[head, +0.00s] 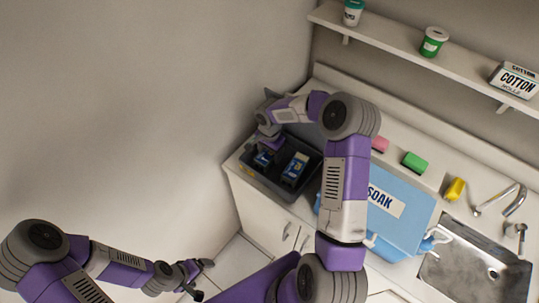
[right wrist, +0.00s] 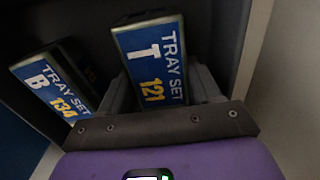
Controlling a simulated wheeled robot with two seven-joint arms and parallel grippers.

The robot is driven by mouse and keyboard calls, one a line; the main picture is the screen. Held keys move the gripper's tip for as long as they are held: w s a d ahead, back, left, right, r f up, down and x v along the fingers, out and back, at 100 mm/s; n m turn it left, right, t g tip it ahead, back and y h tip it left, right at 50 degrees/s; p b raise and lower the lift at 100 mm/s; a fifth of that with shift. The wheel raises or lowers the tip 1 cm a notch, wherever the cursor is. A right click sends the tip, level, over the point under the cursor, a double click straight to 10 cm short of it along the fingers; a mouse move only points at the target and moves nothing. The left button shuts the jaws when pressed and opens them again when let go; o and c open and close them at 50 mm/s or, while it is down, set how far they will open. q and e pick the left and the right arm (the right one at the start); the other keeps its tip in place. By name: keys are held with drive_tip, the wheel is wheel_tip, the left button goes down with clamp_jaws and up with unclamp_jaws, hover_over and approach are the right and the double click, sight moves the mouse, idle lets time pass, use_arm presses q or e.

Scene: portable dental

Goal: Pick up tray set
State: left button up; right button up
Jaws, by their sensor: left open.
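A dark open bin (head: 262,185) sits at the left end of the counter and holds two tray set boxes with blue labels. In the right wrist view, one is labelled TRAY SET T 121 (right wrist: 152,62) and the other TRAY SET B 134 (right wrist: 52,88). My right gripper (head: 266,146) reaches down into the bin over the left box (head: 264,159); the other box (head: 296,167) stands to its right. In the right wrist view, its fingers lie on both sides of the T 121 box; whether they press on it is unclear. My left gripper (head: 203,279) is open and empty, low in front of the cabinet.
A blue SOAK container (head: 400,215) stands right of the bin, before a metal sink (head: 475,265). Pink, green (head: 415,162) and yellow (head: 455,189) items line the back. A shelf (head: 400,45) hangs above; a wall rises left of the bin.

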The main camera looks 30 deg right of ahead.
drive_tip(key=c, duration=0.7)
drive_tip(key=shift+o, duration=0.2)
